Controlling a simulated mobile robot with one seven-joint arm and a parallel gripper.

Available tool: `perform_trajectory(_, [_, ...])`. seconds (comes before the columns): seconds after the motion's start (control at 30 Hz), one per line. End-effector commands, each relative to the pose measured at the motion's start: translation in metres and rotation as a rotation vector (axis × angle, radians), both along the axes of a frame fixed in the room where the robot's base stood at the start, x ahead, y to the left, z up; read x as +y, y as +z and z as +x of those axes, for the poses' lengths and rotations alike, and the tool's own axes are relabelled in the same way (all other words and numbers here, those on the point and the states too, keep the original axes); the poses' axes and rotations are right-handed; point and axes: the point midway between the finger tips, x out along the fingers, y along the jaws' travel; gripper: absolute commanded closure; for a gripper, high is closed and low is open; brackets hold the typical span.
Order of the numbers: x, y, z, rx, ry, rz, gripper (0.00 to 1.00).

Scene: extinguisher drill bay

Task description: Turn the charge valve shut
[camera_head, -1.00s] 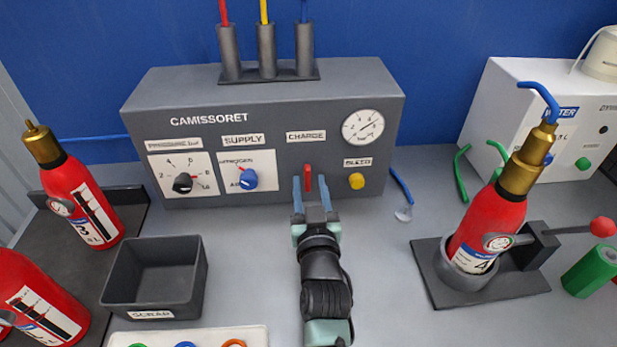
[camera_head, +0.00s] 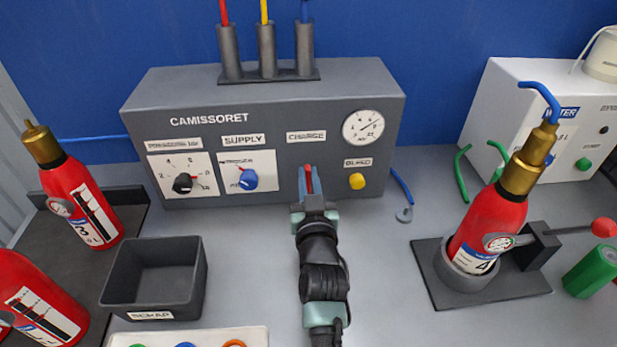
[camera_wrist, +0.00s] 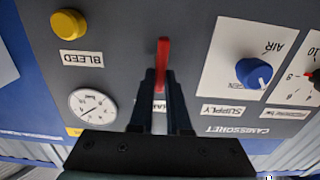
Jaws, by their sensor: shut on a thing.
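The charge valve is a red lever (camera_head: 309,179) on the front of the grey CAMISSORET panel (camera_head: 350,100), under the CHARGE label (camera_head: 306,136). My gripper (camera_head: 308,185) reaches up to it from below, and its two blue-grey fingers are shut on the lever, one on each side. In the wrist view the red lever (camera_wrist: 163,55) stands upright in the picture, its free end showing past the fingertips (camera_wrist: 160,78). The fingers hide its other end and part of the label.
The yellow bleed button (camera_head: 357,181) and gauge (camera_head: 363,127) are right of the lever. The blue supply knob (camera_head: 248,179) and black pressure knob (camera_head: 182,183) are left. A scrap bin (camera_head: 153,279) stands left of my arm. A red extinguisher (camera_head: 487,228) stands in a holder at right.

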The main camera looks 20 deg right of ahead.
Motion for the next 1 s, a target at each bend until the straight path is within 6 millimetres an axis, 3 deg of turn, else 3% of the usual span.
perform_trajectory(0.47, [-0.0012,-0.0008,-0.0006,-0.023,0.0,0.081,1.0])
perform_trajectory(1.0, [-0.0075,-0.0034,-0.0024,-0.15,0.0,0.527,1.0])
